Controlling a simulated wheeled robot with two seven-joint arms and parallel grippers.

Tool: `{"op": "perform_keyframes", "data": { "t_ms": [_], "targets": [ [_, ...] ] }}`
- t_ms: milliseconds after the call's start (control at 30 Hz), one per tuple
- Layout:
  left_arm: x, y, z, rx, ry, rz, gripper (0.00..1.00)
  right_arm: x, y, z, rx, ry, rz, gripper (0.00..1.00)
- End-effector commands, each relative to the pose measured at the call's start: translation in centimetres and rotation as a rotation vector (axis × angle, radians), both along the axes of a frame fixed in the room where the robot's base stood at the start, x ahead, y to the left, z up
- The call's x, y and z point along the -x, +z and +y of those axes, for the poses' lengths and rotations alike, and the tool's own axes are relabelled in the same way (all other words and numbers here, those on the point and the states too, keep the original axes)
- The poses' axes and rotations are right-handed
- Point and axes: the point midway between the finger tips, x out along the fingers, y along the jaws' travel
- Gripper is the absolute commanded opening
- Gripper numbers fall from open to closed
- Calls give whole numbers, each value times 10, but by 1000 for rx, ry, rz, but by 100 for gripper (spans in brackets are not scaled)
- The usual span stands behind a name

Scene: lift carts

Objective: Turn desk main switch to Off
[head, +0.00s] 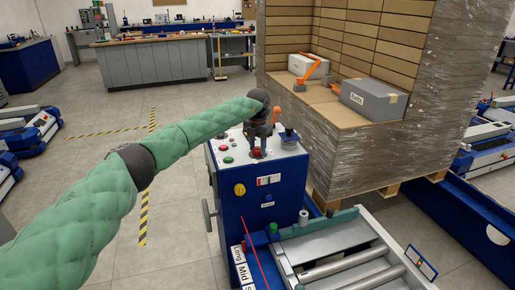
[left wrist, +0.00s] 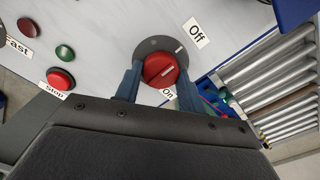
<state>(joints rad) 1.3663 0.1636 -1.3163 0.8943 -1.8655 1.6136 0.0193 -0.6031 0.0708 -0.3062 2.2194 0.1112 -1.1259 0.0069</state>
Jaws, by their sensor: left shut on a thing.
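The desk main switch (left wrist: 159,70) is a round red knob on a dark round plate, with a white line on it, in the left wrist view. The Off label (left wrist: 196,34) lies at its upper right and the On label (left wrist: 168,92) below it. I cannot tell surely which label the line points to. My left gripper (left wrist: 158,74) is shut on the knob, one finger on each side. In the head view my left gripper (head: 258,143) points down over the top of the blue control desk (head: 243,215). My right gripper is not in view.
A red Stop button (left wrist: 61,78) and a green button (left wrist: 65,53) sit left of the switch. A roller conveyor (head: 345,270) stands in front of the desk at right. A wrapped pallet load (head: 350,155) with boxes is behind it. Floor left of the desk is clear.

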Motion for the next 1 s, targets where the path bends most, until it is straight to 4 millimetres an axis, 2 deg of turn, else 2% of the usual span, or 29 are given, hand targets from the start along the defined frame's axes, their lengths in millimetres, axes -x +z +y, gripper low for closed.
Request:
{"op": "perform_keyframes", "data": {
  "t_ms": [533, 567, 667, 1000],
  "targets": [
    [-1, 2, 0, 2, 29, -4, 16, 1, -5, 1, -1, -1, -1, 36],
    [-1, 2, 0, 2, 29, -4, 41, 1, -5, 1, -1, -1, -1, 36],
    [-1, 2, 0, 1, 28, -3, 61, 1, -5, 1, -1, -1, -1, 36],
    [0, 3, 0, 0, 27, -2, 61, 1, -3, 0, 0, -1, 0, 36]
  ]
}}
